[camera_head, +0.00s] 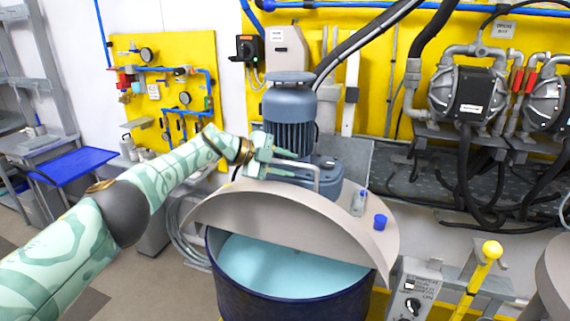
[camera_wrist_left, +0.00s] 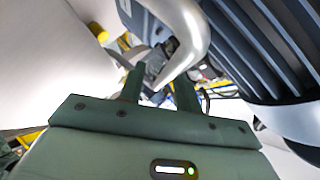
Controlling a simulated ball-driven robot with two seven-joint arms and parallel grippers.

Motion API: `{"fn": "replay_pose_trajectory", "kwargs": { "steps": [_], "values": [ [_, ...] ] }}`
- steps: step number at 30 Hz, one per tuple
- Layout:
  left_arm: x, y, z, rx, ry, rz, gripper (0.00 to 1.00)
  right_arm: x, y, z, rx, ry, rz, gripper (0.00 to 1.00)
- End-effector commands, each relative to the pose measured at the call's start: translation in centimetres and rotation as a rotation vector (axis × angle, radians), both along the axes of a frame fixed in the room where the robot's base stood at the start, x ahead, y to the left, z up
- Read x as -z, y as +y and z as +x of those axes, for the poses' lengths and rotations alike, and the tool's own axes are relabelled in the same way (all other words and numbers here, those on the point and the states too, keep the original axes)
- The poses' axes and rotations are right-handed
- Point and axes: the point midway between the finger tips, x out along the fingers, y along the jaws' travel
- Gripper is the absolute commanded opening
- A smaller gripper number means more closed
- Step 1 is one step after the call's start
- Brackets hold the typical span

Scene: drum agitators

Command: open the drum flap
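The dark blue drum (camera_head: 285,303) stands in the middle of the head view, with light blue liquid inside. Its grey flap (camera_head: 285,217) is tilted up, and the liquid shows below its straight front edge. A bent metal handle (camera_head: 312,170) is at the back of the flap; it looms large in the left wrist view (camera_wrist_left: 192,42). My left gripper (camera_head: 299,158) is at this handle. Its fingers (camera_wrist_left: 158,85) are apart, with the handle's lower end showing between them; I cannot tell whether they touch it. My right gripper is out of view.
A blue-grey motor (camera_head: 289,108) stands on the lid right behind my left gripper. A small blue cap (camera_head: 380,221) sits on the lid's right.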

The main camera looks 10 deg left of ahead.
Motion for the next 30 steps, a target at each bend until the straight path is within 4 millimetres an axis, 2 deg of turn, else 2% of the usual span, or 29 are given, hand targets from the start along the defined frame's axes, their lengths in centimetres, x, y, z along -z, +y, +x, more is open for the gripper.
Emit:
{"fn": "replay_pose_trajectory", "kwargs": {
  "steps": [5,11,13,18,24,30],
  "values": [
    [-0.2,0.2,-0.1,0.000,-0.001,0.000,0.33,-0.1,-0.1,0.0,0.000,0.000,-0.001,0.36],
    [-1.2,1.8,-0.9,-0.001,-0.002,0.000,0.33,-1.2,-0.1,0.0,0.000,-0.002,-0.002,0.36],
    [-1.7,2.8,-1.6,-0.002,-0.004,0.000,0.33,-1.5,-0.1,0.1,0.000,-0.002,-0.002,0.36],
    [-3.3,6.7,-3.8,-0.003,-0.005,0.002,0.33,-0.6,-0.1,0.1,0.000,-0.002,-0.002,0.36],
    [-5.4,10.4,-6.1,-0.002,-0.001,0.000,0.33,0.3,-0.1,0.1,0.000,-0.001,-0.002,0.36],
    [-6.5,12.3,-7.4,-0.001,-0.001,0.000,0.33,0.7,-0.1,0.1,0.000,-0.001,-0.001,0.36]
  ]
}}
